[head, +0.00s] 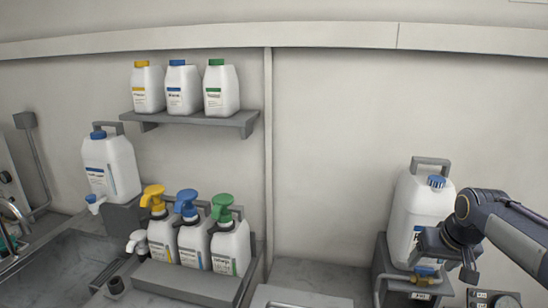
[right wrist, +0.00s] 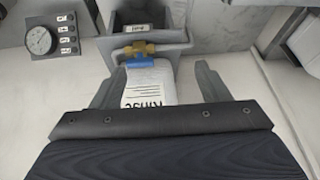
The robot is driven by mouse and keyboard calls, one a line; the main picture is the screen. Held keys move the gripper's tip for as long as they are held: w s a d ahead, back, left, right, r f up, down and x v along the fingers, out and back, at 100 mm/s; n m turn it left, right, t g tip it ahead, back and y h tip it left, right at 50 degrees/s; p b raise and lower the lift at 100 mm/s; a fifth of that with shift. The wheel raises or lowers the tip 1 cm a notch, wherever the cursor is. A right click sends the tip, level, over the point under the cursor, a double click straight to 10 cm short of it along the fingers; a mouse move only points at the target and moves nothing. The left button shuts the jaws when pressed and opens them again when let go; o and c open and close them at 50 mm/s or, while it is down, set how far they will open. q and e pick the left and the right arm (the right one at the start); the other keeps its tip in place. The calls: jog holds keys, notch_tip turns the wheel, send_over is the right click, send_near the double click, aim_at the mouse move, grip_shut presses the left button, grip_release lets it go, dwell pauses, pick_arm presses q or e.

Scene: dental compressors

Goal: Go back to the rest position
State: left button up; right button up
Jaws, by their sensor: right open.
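My right gripper (head: 443,267) is in front of the lower part of a white container with a blue cap (head: 421,205) at the right. My left gripper is not in view.
Several pump bottles stand at centre left, below a wall shelf (head: 190,119) with three bottles. A large white canister (head: 111,167) stands left. The wall between is bare.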

jog(key=s+a+f+y, duration=0.2)
jog(key=s+a+f, duration=0.1)
jog(key=s+a, duration=0.6)
jog(key=s+a+f+n+t+y, duration=0.1)
jog(key=s+a+f+y, duration=0.1)
jog(key=s+a, duration=0.8)
jog(key=s+f, duration=0.1)
jog(key=s, duration=0.4)
jog(key=shift+f, duration=0.3)
